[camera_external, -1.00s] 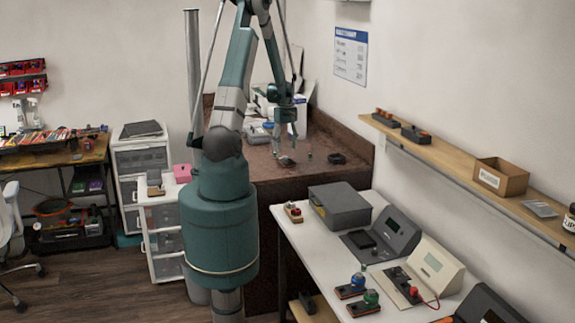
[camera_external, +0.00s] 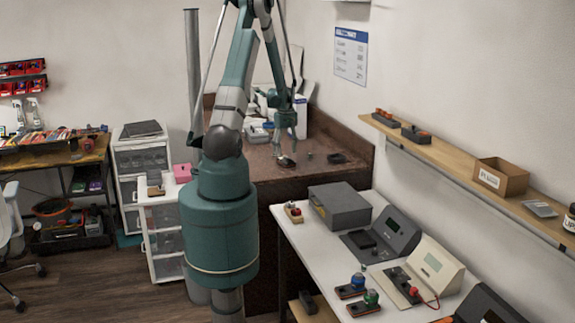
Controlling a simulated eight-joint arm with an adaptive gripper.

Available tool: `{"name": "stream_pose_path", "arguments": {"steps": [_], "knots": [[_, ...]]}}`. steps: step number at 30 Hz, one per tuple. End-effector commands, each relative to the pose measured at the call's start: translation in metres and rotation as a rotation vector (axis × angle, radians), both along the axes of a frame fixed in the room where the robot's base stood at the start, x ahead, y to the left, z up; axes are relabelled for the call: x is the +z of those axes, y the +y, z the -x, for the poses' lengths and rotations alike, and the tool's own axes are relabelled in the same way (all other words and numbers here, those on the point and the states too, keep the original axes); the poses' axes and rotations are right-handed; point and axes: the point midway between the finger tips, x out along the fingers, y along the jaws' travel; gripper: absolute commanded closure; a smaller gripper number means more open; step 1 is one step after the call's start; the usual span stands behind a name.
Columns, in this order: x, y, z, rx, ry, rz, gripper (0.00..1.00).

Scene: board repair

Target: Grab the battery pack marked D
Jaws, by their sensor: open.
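My gripper (camera_external: 285,150) hangs pointing down over the brown counter (camera_external: 262,176) at the back. Its fingers are apart, close above a small dark and pale object (camera_external: 286,161) on the counter. I cannot tell whether they touch it, or what it is. A small dark block (camera_external: 336,158) lies to the right on the same counter. No letter D is readable on anything, so I cannot tell which item is the battery pack marked D.
A white bench (camera_external: 330,240) in front holds a grey box (camera_external: 339,205), meters and small parts with blue and green knobs. A wall shelf (camera_external: 450,163) on the right carries dark-and-orange items and a cardboard box (camera_external: 500,178). White boxes stand behind my gripper.

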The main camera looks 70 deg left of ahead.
Motion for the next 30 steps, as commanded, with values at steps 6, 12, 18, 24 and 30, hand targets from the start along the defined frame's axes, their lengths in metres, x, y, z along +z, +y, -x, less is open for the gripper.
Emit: {"name": "stream_pose_path", "arguments": {"steps": [6,12,18,24,30], "knots": [[-0.011,0.000,-0.001,0.000,0.000,0.000,0.45],[-0.027,0.001,-0.002,0.000,0.000,0.000,0.45],[-0.044,0.001,-0.002,0.000,0.000,0.000,0.45],[-0.050,0.000,-0.002,0.000,0.000,0.000,0.45],[-0.051,0.000,-0.002,0.000,0.000,0.000,0.45]]}}
